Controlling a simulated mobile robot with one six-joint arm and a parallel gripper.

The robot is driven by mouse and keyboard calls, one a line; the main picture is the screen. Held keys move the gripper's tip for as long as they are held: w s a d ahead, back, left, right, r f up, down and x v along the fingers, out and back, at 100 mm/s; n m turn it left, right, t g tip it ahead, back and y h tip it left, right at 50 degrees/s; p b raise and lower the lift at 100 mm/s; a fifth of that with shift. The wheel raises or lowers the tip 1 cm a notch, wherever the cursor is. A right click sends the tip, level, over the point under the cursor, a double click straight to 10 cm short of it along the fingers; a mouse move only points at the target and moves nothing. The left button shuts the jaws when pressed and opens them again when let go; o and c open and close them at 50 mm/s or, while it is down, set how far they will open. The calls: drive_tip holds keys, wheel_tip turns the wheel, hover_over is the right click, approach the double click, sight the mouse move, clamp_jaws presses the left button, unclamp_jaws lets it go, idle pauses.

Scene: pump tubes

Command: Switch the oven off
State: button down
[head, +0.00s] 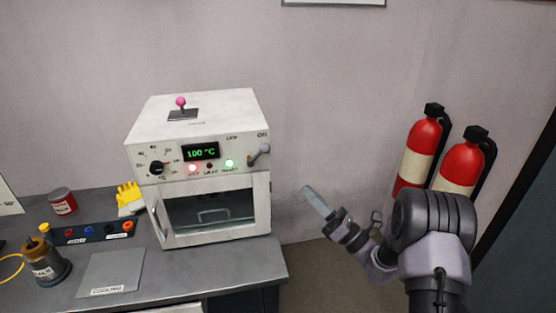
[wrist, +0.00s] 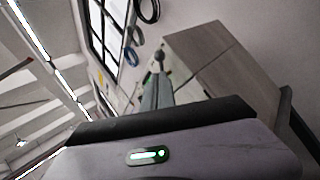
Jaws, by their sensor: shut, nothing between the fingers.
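The white oven (head: 198,165) stands on the grey bench in the head view, its windowed door closed. Its display (head: 201,151) reads 100 °C in green. Below the display a red light and a green light (head: 229,163) glow. A small lever switch (head: 259,153) sits at the right of the panel, by the OFF and ON labels, tilted up towards ON. A black dial (head: 157,168) is at the panel's left. My gripper (head: 308,190) is shut and empty, in the air to the right of the oven and apart from it. The wrist view shows my gripper (wrist: 158,60) pointing away from the oven.
A pink-knobbed lever (head: 181,105) stands on the oven's top. A COOLING plate (head: 110,272), yellow gloves (head: 130,196) and a red can (head: 62,203) are on the bench to the left. Two fire extinguishers (head: 421,145) hang on the right wall. Space between oven and arm is free.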

sight(268, 149)
drive_tip(key=b+x, duration=0.1)
drive_tip(key=x, duration=1.2)
drive_tip(key=shift+a+r, duration=0.1)
drive_tip(key=shift+r, duration=0.1)
drive_tip(key=r+n+g+p, duration=0.1)
drive_tip(key=n+g+p, duration=0.1)
drive_tip(key=p, duration=0.1)
drive_tip(key=shift+a+r, duration=0.1)
drive_tip(key=shift+r, duration=0.1)
drive_tip(key=s+a+r+n+g+h+p, duration=0.2)
drive_tip(key=a+n+h+p, duration=0.4)
drive_tip(key=p, duration=0.5)
drive_tip(key=r+n+g+h, duration=0.1)
drive_tip(key=n+g+h, duration=0.1)
drive_tip(key=n, duration=0.1)
drive_tip(key=shift+a+r+n+g, duration=0.2)
drive_tip(key=shift+a+n+g, duration=0.1)
drive_tip(key=shift+n, duration=0.1)
drive_tip(key=shift+r+p, duration=0.1)
drive_tip(key=shift+p, duration=0.25)
